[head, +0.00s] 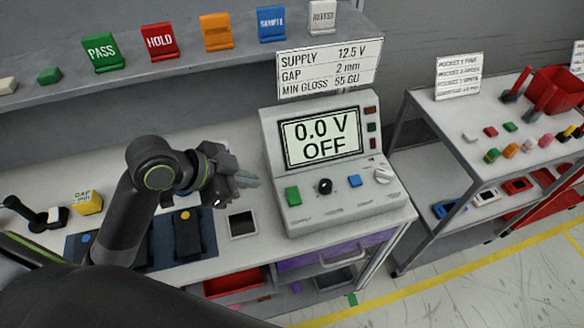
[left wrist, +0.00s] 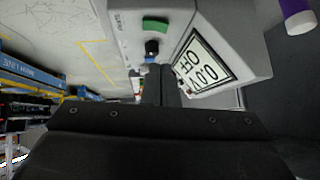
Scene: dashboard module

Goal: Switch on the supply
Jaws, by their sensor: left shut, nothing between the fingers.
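The supply (head: 335,165) is a grey console on the bench, with a screen (head: 320,138) reading "0.0 V OFF". Its sloped front has a green button (head: 293,195), a black knob (head: 325,186), a blue button (head: 354,181) and a pale knob (head: 382,175). My left gripper (head: 248,180) is shut and empty, just left of the console and apart from the green button in the head view. In the left wrist view the shut fingers (left wrist: 161,88) point toward the console, with the green button (left wrist: 155,24) and black knob (left wrist: 152,47) beyond. My right gripper is not in view.
A sign (head: 329,67) reading "SUPPLY 12.5 V" hangs above the console. Coloured label stands line the shelf (head: 190,62). Dark modules lie on a blue mat (head: 163,240) to the left, beside a small dark tray (head: 242,224). A second table (head: 450,120) stands right.

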